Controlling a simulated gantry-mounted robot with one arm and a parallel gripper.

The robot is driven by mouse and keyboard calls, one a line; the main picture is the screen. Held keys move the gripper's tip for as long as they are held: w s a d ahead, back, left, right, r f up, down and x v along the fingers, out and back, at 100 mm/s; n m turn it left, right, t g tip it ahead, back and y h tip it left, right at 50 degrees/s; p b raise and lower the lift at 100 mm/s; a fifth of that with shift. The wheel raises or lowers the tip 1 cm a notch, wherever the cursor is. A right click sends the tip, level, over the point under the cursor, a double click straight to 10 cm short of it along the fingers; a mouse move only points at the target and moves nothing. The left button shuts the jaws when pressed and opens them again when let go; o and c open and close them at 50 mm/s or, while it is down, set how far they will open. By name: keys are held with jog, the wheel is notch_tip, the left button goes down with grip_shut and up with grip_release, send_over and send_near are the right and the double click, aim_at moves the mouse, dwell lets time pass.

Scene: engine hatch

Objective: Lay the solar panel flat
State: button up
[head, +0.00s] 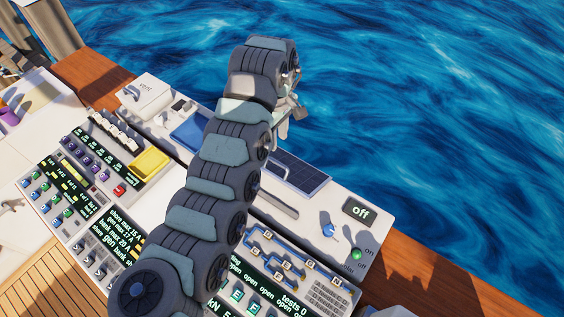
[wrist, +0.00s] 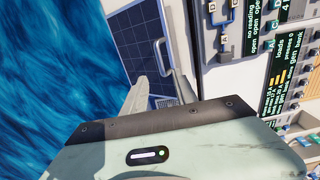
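The solar panel (head: 305,175) is a dark blue gridded plate with a pale frame on the white console, partly hidden behind my arm. It fills the upper middle of the wrist view (wrist: 136,45). Its exact tilt is hard to tell. A grey bar handle (wrist: 163,57) stands along the panel's edge on the console side. My gripper (head: 292,118) is above the panel's far left end in the head view. In the wrist view its two pale fingers (wrist: 162,92) are apart, with the handle's line between or just beyond them. Contact with the handle is not visible.
A blue recessed area (head: 192,132) lies left of my arm. A yellow box (head: 149,164), switch rows and lit displays cover the near console. A blue key-like knob (head: 328,230), an "off" display (head: 360,211) and a green button (head: 356,254) are at right. Open water lies beyond.

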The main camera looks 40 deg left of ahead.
aim_at(278, 163)
notch_tip(278, 163, down, 11)
jog(key=shift+r+p, duration=0.15)
jog(key=shift+p, duration=0.7)
grip_shut()
dwell(1.0)
